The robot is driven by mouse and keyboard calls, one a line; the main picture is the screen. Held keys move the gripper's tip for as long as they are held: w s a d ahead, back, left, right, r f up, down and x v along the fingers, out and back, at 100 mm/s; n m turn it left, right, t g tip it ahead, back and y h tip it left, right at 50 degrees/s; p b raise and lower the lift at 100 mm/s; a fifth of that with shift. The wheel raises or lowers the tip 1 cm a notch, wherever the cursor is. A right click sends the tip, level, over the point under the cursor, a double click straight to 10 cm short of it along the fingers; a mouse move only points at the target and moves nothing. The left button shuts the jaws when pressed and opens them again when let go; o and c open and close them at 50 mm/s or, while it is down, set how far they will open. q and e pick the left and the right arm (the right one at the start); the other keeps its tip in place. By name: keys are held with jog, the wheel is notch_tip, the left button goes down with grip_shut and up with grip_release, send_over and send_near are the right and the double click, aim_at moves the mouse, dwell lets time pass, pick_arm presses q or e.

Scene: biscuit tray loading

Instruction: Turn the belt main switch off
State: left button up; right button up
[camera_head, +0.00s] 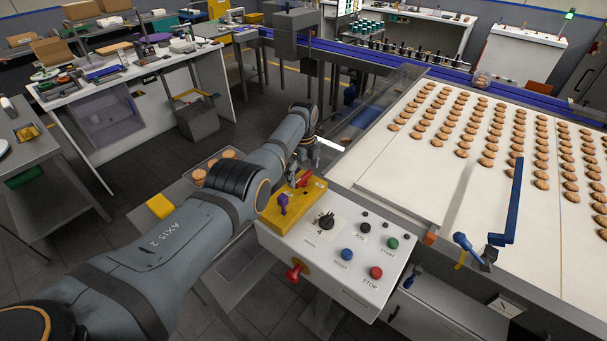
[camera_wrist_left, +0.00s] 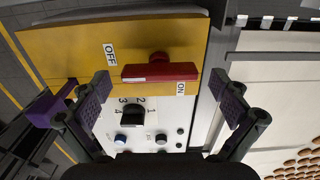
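The belt main switch is a red handle (camera_head: 304,179) on a yellow plate (camera_head: 270,216) at the back of the control box (camera_head: 345,283). In the left wrist view the red handle (camera_wrist_left: 160,73) lies crosswise, its right end by the ON label (camera_wrist_left: 181,88). The OFF label (camera_wrist_left: 110,55) is up and left of it. My left gripper (camera_wrist_left: 160,95) is open and empty. Its purple-padded fingers stand wide apart to either side of the handle, with no contact visible. In the head view the left gripper (camera_head: 300,176) is over the yellow plate, partly hidden by its arm. My right gripper is not in view.
The box also has a black selector knob (camera_head: 326,221), a blue button (camera_head: 347,254), a red STOP button (camera_head: 376,272), a green button (camera_head: 392,243) and a red side knob (camera_head: 295,271). A biscuit belt (camera_head: 400,185) and blue lever (camera_head: 512,205) are to the right.

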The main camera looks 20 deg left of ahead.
aim_at(304, 176)
pick_arm(q)
notch_tip(304, 176, up, 12)
dwell(0.6)
